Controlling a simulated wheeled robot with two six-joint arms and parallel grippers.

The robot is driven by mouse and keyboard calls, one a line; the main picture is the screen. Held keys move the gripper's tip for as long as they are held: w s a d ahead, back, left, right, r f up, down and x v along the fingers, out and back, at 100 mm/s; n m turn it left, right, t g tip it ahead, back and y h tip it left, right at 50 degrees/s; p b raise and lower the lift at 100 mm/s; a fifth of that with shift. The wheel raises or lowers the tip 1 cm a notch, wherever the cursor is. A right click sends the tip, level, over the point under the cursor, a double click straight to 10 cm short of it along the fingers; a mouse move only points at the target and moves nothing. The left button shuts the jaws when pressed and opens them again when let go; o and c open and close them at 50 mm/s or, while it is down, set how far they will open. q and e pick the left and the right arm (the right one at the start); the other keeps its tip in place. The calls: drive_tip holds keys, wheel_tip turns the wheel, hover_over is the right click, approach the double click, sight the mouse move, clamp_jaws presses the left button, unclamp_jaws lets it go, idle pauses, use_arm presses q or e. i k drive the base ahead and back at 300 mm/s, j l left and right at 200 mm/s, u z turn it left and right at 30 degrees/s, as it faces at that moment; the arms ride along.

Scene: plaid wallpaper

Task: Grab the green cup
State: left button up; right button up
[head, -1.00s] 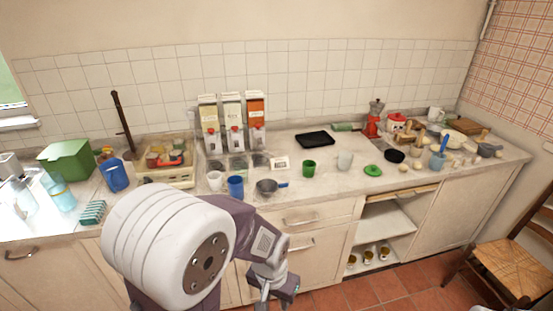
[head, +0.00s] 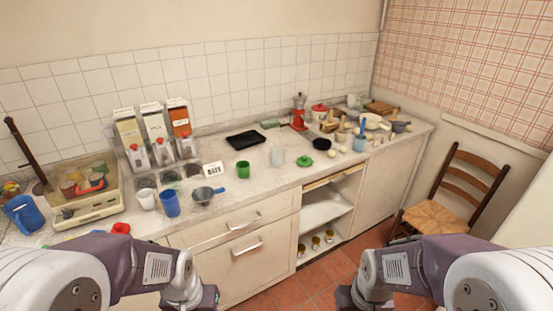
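The green cup (head: 243,169) stands upright on the light countertop (head: 225,184), near the middle of the head view. A small white sign with dark marks is to its left and a pale cup to its right. My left gripper (head: 208,297) is low in the view, in front of the drawers and well short of the cup. My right gripper (head: 345,298) is low and to the right, over the floor. Neither touches the cup. Their fingers are too small and partly cut off to show whether they are open.
A blue cup (head: 170,204), a white cup (head: 147,199) and a small pan (head: 206,196) stand left of the green cup. A pale cup (head: 277,156) and a green lid (head: 305,161) are to its right. A black tray (head: 246,138) lies behind. A chair (head: 446,196) stands at the right.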

sight(243, 170)
drive_tip(key=i+l+u, duration=0.3)
drive_tip(key=l, duration=0.25)
drive_tip(key=i+l+u, duration=0.15)
drive_tip(key=i+l, duration=0.15)
drive_tip(key=i+l+u, duration=0.3)
drive_tip(key=l, duration=0.35)
drive_tip(key=i+l+u, duration=0.15)
drive_tip(key=l, duration=0.2)
drive_tip(key=i+l+u, duration=0.15)
drive_tip(key=l, duration=0.2)
